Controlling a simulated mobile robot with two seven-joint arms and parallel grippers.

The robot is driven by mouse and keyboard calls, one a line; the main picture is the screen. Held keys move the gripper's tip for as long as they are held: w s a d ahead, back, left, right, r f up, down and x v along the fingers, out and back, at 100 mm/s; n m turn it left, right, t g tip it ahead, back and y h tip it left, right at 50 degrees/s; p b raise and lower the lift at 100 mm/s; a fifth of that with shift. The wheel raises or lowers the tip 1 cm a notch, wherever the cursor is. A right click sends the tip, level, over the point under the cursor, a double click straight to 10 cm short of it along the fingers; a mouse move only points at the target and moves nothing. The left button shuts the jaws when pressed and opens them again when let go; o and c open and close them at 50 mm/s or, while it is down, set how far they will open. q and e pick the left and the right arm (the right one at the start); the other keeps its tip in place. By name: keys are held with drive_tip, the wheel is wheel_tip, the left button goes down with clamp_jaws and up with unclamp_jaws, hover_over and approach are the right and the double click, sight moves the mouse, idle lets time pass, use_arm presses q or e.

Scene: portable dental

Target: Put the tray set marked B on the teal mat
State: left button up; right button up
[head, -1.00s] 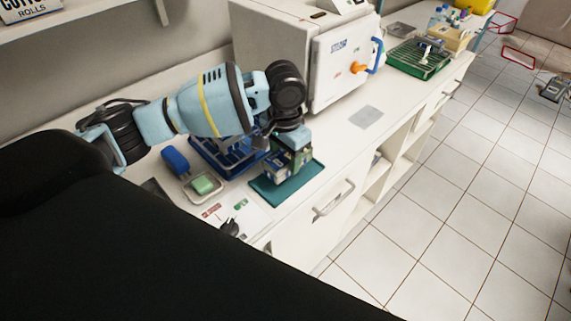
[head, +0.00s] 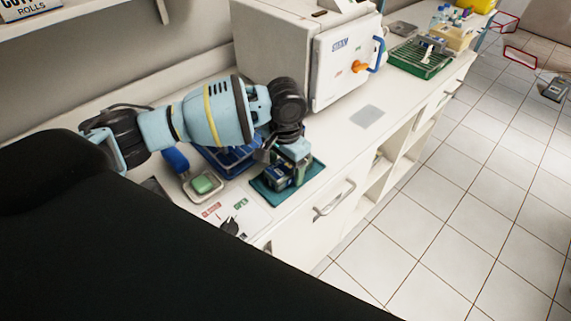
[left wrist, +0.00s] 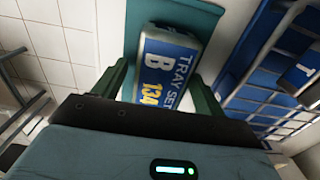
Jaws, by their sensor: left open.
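The tray set marked B (left wrist: 165,68) is a grey and blue block with a "TRAY SET B 134" label. It rests on the teal mat (left wrist: 200,12), which shows around it in the left wrist view. In the head view the tray set (head: 277,180) is partly hidden by my gripper, and the mat (head: 313,172) lies near the counter's front edge. My left gripper (head: 291,168) is open, with its green fingers on either side of the tray set. I cannot tell whether either finger touches it. My right gripper is not in view.
A blue rack (head: 232,160) stands behind the mat and holds another tray set (left wrist: 305,72). A small dish with a green block (head: 203,184) is to the left. A white steriliser (head: 335,70) stands at the back.

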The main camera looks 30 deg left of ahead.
sight(286, 165)
use_arm(q)
wheel_tip(286, 165, up, 12)
drive_tip(key=p, duration=0.1)
drive_tip(key=shift+r, duration=0.15)
idle(0.4)
drive_tip(key=shift+d, duration=0.1)
